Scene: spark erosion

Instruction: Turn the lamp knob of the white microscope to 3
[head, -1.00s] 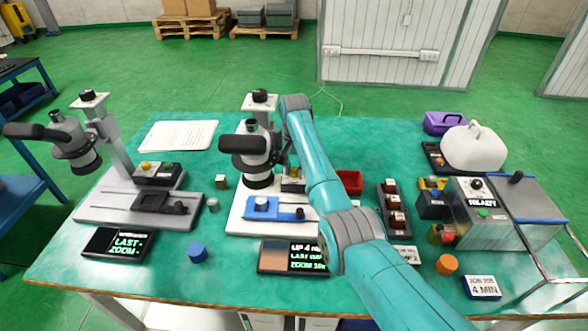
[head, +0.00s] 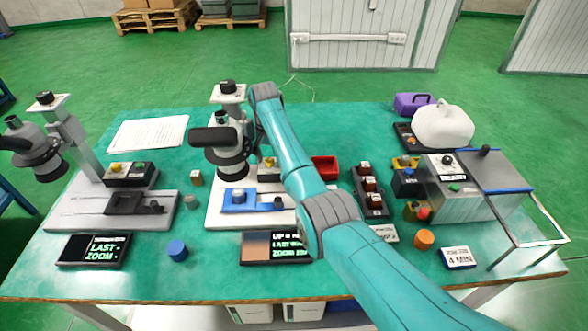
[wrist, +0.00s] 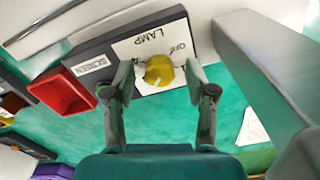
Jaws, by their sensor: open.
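The white microscope (head: 232,94) stands at the middle of the table, with a white base (head: 215,212) and a blue stage (head: 250,206). Its yellow lamp knob (wrist: 158,71) sits on a white plate (wrist: 150,45) marked LAMP and OFF in the wrist view. The knob also shows small beside my arm in the head view (head: 269,161). My gripper (wrist: 158,75) is open, with one fingertip on each side of the knob and close to it. I cannot tell if they touch. The fingers cover part of the dial, and I cannot read the knob's setting. My arm hides the gripper in the head view.
The microscope's light column (wrist: 270,75) rises close to the right finger. A grey microscope (head: 75,140) stands at the left. A display (head: 270,247) lies in front.

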